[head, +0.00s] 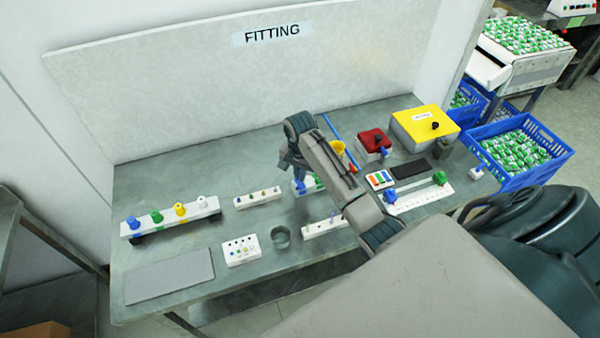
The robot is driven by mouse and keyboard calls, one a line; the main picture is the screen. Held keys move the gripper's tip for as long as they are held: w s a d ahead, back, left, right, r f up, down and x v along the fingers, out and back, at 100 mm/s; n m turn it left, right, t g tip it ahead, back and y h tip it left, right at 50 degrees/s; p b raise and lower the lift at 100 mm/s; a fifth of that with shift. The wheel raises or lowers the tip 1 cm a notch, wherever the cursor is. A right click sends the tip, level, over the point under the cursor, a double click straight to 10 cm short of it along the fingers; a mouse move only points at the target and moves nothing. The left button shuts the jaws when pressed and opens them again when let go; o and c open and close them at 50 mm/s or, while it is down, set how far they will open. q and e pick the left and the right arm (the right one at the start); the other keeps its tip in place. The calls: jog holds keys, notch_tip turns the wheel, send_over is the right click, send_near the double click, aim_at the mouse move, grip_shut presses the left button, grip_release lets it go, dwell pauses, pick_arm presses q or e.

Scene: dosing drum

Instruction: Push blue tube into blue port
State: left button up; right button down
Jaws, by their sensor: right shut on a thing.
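My right gripper (293,165) reaches over the middle of the bench, pointing down. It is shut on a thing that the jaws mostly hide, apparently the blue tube. A small blue piece (300,184) shows just below the fingers, on a block with white and green pieces; I cannot tell whether tube and port touch. A white rail (206,212) at the left carries blue (133,222), green, yellow and white fittings. I cannot tell which blue fitting is the port. A long thin blue rod (336,132) lies behind my arm, by a yellow cup (337,148). My left gripper is out of view.
A white strip (257,197), a small white box (241,250), a grey cup (281,237) and a grey mat (170,276) are on the bench. Red (373,143) and yellow (425,127) boxes stand at the right. A blue crate (515,147) is beyond the bench.

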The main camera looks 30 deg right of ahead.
jog(key=shift+f, duration=0.95)
jog(key=c, duration=1.5)
grip_release()
jog(key=shift+r, duration=0.1)
jog(key=shift+w+r+b, duration=0.1)
jog(key=shift+r+b, duration=0.25)
jog(key=shift+b, duration=0.05)
notch_tip(320, 180, up, 6)
jog(key=shift+r+b, duration=0.25)
jog(key=shift+b, duration=0.95)
notch_tip(320, 180, up, 2)
jog(key=shift+p, duration=0.6)
jog(key=shift+r+p, duration=0.55)
jog(key=shift+r, duration=0.2)
